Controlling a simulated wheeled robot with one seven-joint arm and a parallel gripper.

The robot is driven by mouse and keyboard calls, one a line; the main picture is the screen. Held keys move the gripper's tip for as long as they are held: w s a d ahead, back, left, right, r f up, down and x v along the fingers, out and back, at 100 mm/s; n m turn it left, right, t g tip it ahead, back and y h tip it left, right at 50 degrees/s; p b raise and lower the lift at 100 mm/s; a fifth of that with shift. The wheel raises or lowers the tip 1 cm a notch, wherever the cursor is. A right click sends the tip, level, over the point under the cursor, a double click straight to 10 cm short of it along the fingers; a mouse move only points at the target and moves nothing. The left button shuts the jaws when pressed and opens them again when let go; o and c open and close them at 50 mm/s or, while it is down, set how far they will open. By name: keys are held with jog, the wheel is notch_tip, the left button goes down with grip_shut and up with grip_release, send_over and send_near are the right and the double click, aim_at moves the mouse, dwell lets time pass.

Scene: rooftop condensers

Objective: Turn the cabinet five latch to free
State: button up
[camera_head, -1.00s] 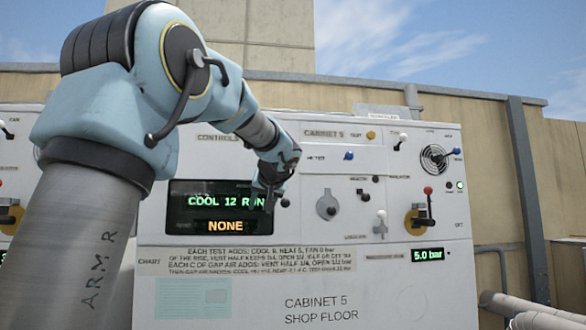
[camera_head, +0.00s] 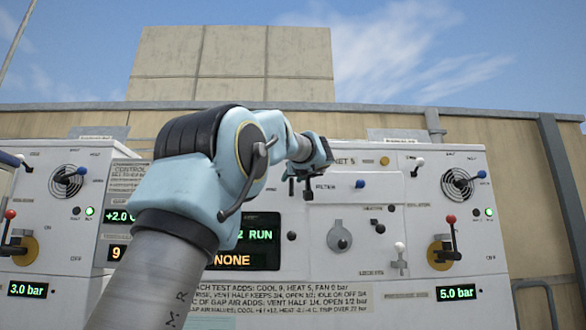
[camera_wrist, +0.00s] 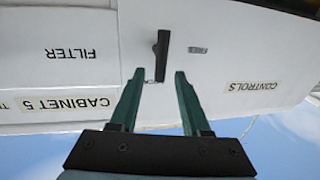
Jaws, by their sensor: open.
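The cabinet five latch, a dark bar handle (camera_wrist: 161,55), stands out on the white panel beside the FILTER lettering (camera_wrist: 69,53) in the upside-down wrist view. The bar lies along the picture's vertical. My gripper (camera_wrist: 158,80) is open, its two green fingers either side of the bar's lower end, with gaps on both sides. I see no contact. In the head view my gripper (camera_head: 304,172) is at the left edge of the FILTER panel, and the latch is hard to separate from the dark fingers. A small label (camera_wrist: 198,50) beside the bar is unreadable.
Cabinet 5's front (camera_head: 400,270) carries a blue knob (camera_head: 360,184), a grey round cover (camera_head: 340,237), a red-tipped lever (camera_head: 450,235) and a fan grille (camera_head: 457,184). A display (camera_head: 250,250) sits below my arm. Another control panel (camera_head: 65,240) stands at the left.

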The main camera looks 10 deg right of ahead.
jog(key=shift+w+p, duration=0.35)
jog(key=shift+w, duration=0.7)
grip_shut()
